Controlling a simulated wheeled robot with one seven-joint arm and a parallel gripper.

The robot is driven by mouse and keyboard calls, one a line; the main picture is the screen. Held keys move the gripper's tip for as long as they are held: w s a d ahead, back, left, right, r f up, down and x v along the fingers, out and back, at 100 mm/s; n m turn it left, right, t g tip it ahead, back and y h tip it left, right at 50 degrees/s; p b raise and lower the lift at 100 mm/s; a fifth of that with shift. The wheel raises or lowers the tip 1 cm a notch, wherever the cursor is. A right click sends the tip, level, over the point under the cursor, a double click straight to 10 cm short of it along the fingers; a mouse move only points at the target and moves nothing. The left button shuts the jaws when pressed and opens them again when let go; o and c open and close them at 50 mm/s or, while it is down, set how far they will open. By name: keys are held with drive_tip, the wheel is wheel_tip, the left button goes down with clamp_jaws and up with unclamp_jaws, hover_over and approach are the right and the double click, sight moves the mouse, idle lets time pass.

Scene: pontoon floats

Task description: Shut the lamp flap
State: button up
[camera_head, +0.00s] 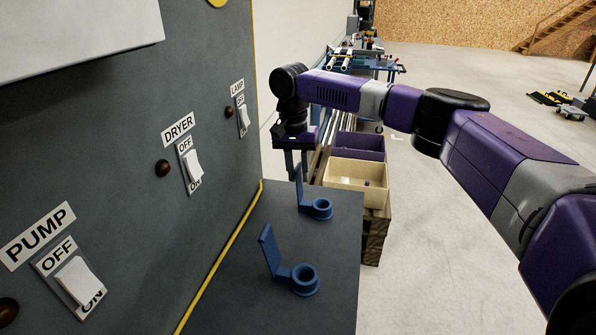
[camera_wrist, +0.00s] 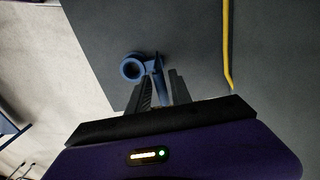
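The lamp flap (camera_head: 299,186) is the farther of two blue flaps on the dark ledge, on the side of the LAMP label. It stands up, open, beside its blue ring (camera_head: 320,208). My gripper (camera_head: 297,172) points down just above and around the top of this flap. In the wrist view, the ring (camera_wrist: 131,68) is left of my fingertips, and the upright flap (camera_wrist: 158,82) shows between the two fingers (camera_wrist: 160,78). The fingers are apart; whether either one touches the flap I cannot tell.
A nearer blue flap (camera_head: 269,250) also stands open by its ring (camera_head: 305,280). The dark panel (camera_head: 130,130) with PUMP, DRYER and LAMP switches rises at the left. A yellow strip (camera_head: 225,250) runs along its foot. A cream bin (camera_head: 355,174) and purple bin (camera_head: 361,146) stand beyond the ledge.

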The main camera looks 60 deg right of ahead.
clamp_jaws()
idle(1.4)
